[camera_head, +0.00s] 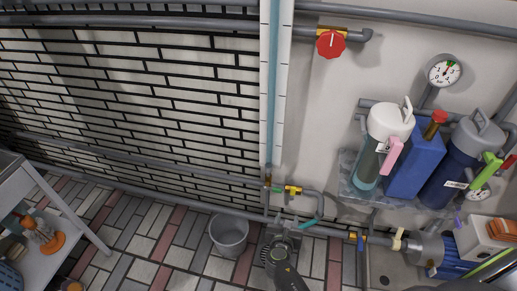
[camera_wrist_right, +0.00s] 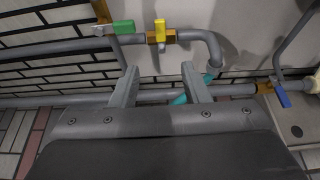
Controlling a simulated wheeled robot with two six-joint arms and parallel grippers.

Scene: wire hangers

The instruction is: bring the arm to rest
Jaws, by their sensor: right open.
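My right gripper (camera_head: 284,226) is low in the middle of the head view, in front of the wall pipes near the floor. In the right wrist view its two fingers (camera_wrist_right: 160,82) stand apart with nothing held between them. A grey pipe and a teal handle (camera_wrist_right: 181,99) show beyond the gap. Whether the fingers touch the pipe cannot be told. My left gripper is in neither view.
A yellow valve (camera_head: 293,189) sits on the pipe just above my right gripper. A grey bucket (camera_head: 229,233) stands close on its left. A shelf (camera_head: 352,183) with bottles is at the right, a grey cart (camera_head: 58,205) at the left. Tiled floor lies between bucket and cart.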

